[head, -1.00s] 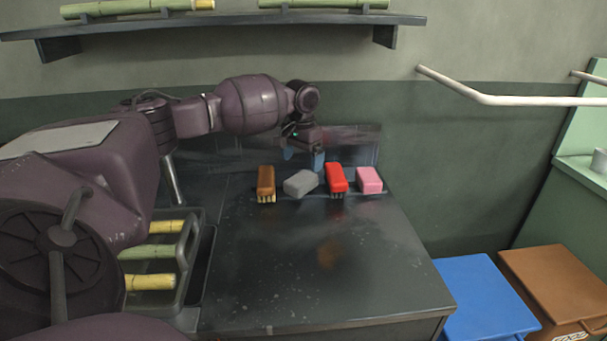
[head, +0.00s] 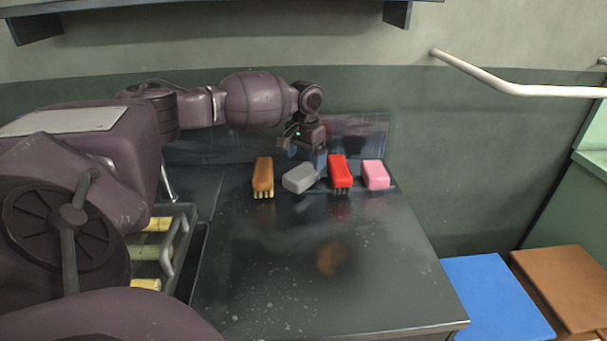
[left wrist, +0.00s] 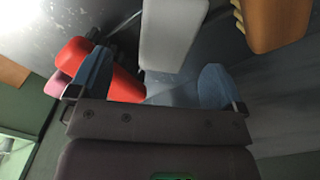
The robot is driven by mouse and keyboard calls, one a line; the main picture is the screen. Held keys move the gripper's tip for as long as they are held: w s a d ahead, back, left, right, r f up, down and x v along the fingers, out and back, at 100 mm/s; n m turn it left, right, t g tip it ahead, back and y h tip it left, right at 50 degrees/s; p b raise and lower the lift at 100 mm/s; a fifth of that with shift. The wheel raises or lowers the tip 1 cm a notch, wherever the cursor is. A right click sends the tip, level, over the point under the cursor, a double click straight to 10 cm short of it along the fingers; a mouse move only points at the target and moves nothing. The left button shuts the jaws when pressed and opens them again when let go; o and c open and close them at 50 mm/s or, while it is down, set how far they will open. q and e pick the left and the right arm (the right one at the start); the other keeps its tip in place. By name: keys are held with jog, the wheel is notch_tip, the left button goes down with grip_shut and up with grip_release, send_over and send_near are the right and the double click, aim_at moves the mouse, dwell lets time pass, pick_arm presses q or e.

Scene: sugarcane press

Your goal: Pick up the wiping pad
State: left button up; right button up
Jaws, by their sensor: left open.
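The grey wiping pad (head: 299,178) lies on the dark bench top, between a brown brush (head: 263,175) and a red brush (head: 339,170). My left gripper (head: 306,156) is open, just behind and above the pad. In the left wrist view, the pad (left wrist: 172,35) sits ahead of the gap between the blue fingertips of my left gripper (left wrist: 153,82). Nothing is held, and the pad looks clear of the fingers. The red brush (left wrist: 118,85) shows close behind one fingertip. My right gripper is not in view.
A pink block (head: 375,175) sits right of the red brush. A tray (head: 188,240) with cane pieces stands at the left. A shelf (head: 210,10) hangs above. The front of the bench top (head: 290,270) is clear apart from a brown stain.

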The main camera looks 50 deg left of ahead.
aim_at(303, 171)
pick_arm(q)
jog(key=shift+a+f, duration=0.1)
jog(key=shift+f, duration=0.35)
jog(key=f, duration=0.1)
jog(key=f+b, duration=0.1)
jog(key=f, duration=0.2)
jog(key=shift+a+f+b, duration=0.2)
jog(key=shift+a+b, duration=0.1)
jog(key=shift+f, duration=0.1)
jog(key=c, duration=1.1)
notch_tip(303, 171, up, 20)
jog(key=p, duration=0.4)
